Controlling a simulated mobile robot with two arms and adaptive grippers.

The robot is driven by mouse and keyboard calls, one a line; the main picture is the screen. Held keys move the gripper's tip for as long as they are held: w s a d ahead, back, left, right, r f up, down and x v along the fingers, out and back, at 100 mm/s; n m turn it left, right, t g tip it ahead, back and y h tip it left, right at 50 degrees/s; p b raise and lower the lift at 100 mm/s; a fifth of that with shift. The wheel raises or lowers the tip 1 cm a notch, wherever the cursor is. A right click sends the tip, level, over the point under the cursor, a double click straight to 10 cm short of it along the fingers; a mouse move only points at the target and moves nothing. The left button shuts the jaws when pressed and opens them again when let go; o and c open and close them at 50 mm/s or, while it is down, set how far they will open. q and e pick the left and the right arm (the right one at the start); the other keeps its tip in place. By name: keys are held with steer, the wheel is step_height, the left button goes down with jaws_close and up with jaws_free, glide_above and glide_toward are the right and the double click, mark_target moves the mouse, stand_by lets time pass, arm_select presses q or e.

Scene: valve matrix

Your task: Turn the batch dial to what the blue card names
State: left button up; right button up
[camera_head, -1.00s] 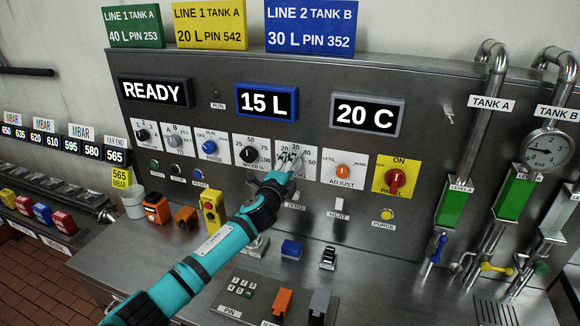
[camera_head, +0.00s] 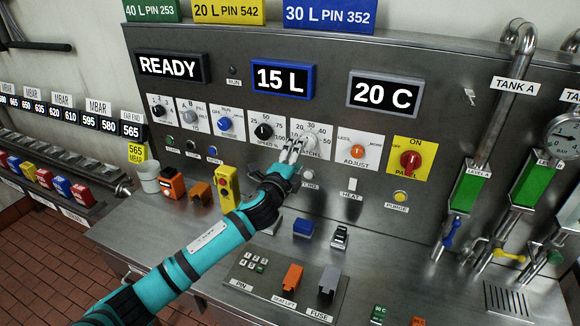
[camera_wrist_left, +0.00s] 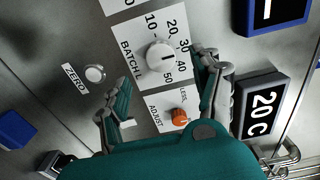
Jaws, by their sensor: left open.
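The blue card (camera_head: 330,14) is cut off at the top of the head view; its visible line reads "30 L PIN 352". Contact is unclear. My right gripper is out of view.
The blue-framed display (camera_head: 283,78) reads 15 L. The speed dial (camera_head: 264,131) is left of the batch dial, the orange adjust knob (camera_head: 357,151) right. The zero button (camera_wrist_left: 95,73) and heat switch (camera_head: 350,185) lie below. A yellow box (camera_head: 227,188) stands left of my arm.

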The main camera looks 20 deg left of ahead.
arm_select(q)
steer(key=s, duration=0.5)
steer(key=shift+s+a, duration=0.1)
steer(key=shift+s, duration=0.1)
